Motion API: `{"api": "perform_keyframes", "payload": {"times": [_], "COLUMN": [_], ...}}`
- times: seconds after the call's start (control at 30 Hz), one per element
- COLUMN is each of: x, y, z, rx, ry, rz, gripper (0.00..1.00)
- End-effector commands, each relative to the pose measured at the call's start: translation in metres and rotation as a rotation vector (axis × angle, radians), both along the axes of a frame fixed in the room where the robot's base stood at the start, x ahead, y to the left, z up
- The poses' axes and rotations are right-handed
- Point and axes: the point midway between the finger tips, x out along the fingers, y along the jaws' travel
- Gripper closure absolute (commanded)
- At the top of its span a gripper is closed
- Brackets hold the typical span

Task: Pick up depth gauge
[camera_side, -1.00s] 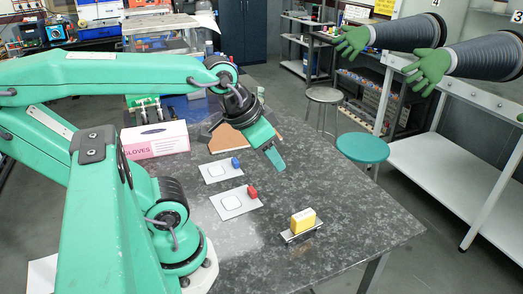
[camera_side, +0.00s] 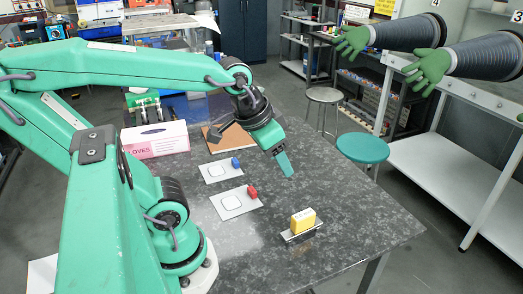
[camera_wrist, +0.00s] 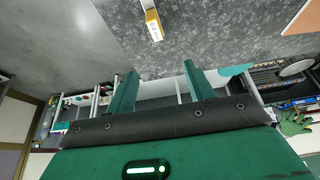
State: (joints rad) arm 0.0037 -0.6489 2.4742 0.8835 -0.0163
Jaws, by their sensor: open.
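The depth gauge appears to be the yellow block (camera_side: 303,221) on a thin metal bar, standing near the table's front right. It also shows in the wrist view as a yellow block (camera_wrist: 153,25) with a pale end at the top middle. My gripper (camera_side: 289,172) is above the table, up and slightly left of the gauge in the side view, and apart from it. In the wrist view my gripper (camera_wrist: 160,69) has its two green fingers spread with nothing between them.
White cards with a red block (camera_side: 252,191) and a blue block (camera_side: 236,162) lie left of the gauge. A pink-and-white glove box (camera_side: 155,140) and a brown board (camera_side: 232,138) are farther back. Bare table (camera_side: 370,215) lies right of the gauge.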

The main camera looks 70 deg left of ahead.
Motion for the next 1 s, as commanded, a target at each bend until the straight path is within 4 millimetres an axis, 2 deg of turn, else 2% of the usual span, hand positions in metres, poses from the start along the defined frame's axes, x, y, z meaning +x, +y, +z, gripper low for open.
{"api": "perform_keyframes", "payload": {"times": [0.37, 0.6, 1.0], "x": [0.036, 0.056, 0.077], "y": [-0.003, -0.005, -0.009], "z": [-0.041, -0.074, -0.130], "rx": [-0.013, -0.017, -0.019], "ry": [0.162, 0.265, 0.409], "rz": [0.029, 0.051, 0.083], "gripper": [0.47, 0.47, 0.47]}}
